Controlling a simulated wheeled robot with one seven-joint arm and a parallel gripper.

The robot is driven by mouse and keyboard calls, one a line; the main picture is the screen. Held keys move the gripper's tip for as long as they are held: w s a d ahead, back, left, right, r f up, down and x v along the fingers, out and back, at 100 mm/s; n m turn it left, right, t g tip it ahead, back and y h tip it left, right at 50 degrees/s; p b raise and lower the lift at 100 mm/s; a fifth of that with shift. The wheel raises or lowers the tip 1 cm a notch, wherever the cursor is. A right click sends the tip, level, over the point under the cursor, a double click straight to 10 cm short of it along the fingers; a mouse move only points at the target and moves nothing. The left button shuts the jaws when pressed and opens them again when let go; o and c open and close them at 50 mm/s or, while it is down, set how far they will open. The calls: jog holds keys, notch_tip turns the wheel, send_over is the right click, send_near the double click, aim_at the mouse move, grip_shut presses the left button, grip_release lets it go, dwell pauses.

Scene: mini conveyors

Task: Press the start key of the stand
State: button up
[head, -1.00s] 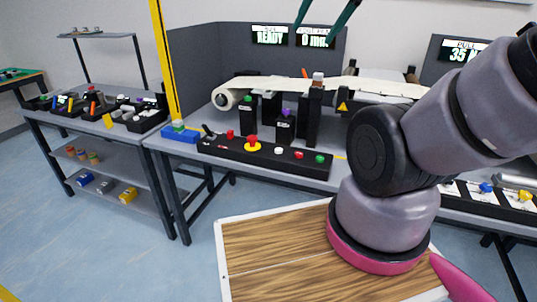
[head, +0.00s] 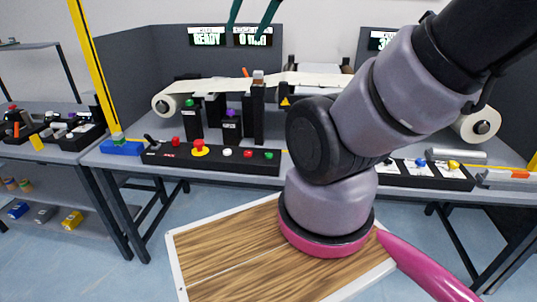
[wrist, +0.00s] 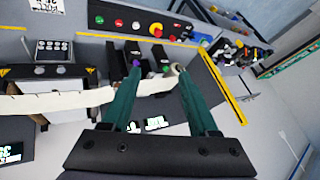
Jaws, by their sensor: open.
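A long black control panel (head: 215,160) lies along the front of the bench in the head view. It carries a green button (head: 268,155) at its right end, a red one, a white one and a red mushroom button on yellow (head: 199,148). Behind it stand dark posts, one with a green top (head: 189,103) and one with a purple top (head: 232,112). No label naming the start key is readable. My gripper (head: 249,24) is open and empty, high above the bench at the top edge. In the wrist view, its two teal fingers (wrist: 156,72) point toward the posts, with the panel (wrist: 110,12) beyond.
A white-belted mini conveyor (head: 300,80) runs behind the panel. A yellow post (head: 93,60) stands at the bench's left end, near a blue block (head: 121,147). A second panel (head: 425,172) lies to the right. Floor shows between the benches.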

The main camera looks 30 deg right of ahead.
grip_shut()
dwell(1.5)
